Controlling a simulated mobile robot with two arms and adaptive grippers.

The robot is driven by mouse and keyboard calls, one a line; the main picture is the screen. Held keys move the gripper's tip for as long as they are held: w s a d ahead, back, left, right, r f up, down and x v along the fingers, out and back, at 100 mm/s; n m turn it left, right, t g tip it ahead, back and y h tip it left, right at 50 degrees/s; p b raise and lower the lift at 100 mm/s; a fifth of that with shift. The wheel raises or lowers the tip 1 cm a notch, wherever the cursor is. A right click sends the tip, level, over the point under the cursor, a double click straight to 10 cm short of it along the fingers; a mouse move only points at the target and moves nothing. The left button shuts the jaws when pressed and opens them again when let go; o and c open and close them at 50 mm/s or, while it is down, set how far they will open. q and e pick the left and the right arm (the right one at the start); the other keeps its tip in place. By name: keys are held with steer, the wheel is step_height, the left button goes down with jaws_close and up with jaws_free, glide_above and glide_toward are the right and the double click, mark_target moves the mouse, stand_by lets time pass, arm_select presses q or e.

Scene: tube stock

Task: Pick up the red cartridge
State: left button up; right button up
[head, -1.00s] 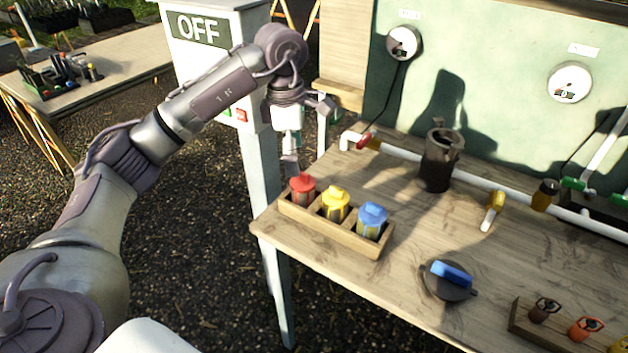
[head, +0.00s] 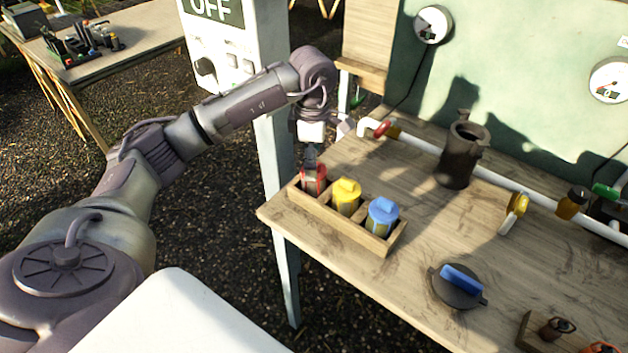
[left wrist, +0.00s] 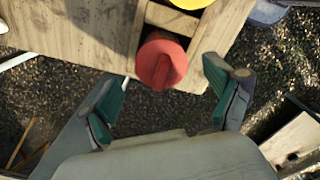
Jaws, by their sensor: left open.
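The red cartridge (head: 314,181) stands in the left slot of a wooden rack (head: 370,240) near the table's left edge. My left gripper (head: 311,160) points down at its top and hides part of it. In the left wrist view the red cartridge (left wrist: 160,62) shows from above as a round red cap. The open fingers of my left gripper (left wrist: 168,82) stand either side of it, with gaps visible; I cannot tell how far down they reach. My right gripper is not in view.
A yellow cartridge (head: 346,196) and a blue cartridge (head: 382,217) share the rack. A dark pot (head: 462,158), a white pipe (head: 430,151) and a round lid with a blue handle (head: 458,285) are on the table. A control post (head: 275,150) stands close behind my left arm.

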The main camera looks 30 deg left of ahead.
arm_select(q)
steer(key=f, duration=0.2)
steer(key=f+p, duration=0.1)
steer(key=shift+d+f, duration=0.2)
steer(key=shift+f, duration=0.45)
steer(key=shift+c, duration=0.4)
steer(key=c, duration=1.2)
steer(key=shift+o, duration=0.2)
step_height(320, 180, up, 10)
steer(key=shift+r+b, duration=0.1)
steer(key=shift+b, duration=0.85)
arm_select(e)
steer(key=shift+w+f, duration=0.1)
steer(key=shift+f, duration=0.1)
arm_select(q)
steer(key=shift+r+p, duration=1.9)
steer(key=shift+r, duration=0.6)
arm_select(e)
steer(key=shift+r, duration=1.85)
